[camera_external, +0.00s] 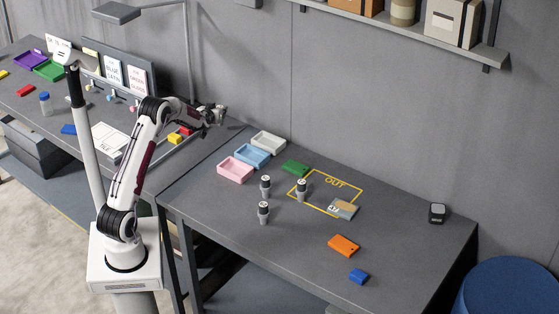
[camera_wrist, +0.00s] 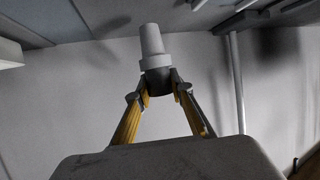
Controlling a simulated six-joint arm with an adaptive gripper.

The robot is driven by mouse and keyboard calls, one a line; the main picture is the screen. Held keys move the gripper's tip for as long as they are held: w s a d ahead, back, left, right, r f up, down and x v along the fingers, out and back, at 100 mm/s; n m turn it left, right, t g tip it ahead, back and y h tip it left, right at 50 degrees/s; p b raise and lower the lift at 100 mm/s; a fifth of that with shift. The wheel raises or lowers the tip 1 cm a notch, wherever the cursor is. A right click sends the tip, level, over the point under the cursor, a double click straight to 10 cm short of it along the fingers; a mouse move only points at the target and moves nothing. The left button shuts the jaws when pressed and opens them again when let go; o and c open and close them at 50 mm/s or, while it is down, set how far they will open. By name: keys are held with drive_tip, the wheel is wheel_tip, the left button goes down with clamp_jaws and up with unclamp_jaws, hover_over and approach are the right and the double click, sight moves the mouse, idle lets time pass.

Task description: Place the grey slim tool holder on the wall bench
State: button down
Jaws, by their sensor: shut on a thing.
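My gripper (camera_wrist: 158,92) is shut on a slim tool holder with a light grey stepped top (camera_wrist: 153,45) and a dark lower part, seen in the wrist view. One dark grey bench (camera_external: 390,268) stands at the right, the other (camera_external: 18,82) at the left, both by the wall. I cannot tell which is the wall bench.
The bench's right part is mostly clear.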

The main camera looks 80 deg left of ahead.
drive_tip(key=shift+f, duration=0.95)
drive_tip(key=shift+f, duration=0.15)
drive_tip(key=c, duration=1.8)
unclamp_jaws()
drive_tip(key=shift+f, duration=0.1)
drive_tip(key=shift+d+r, duration=0.1)
drive_tip(key=shift+r, duration=0.1)
drive_tip(key=shift+v, duration=5.9)
drive_tip(key=shift+s, duration=0.1)
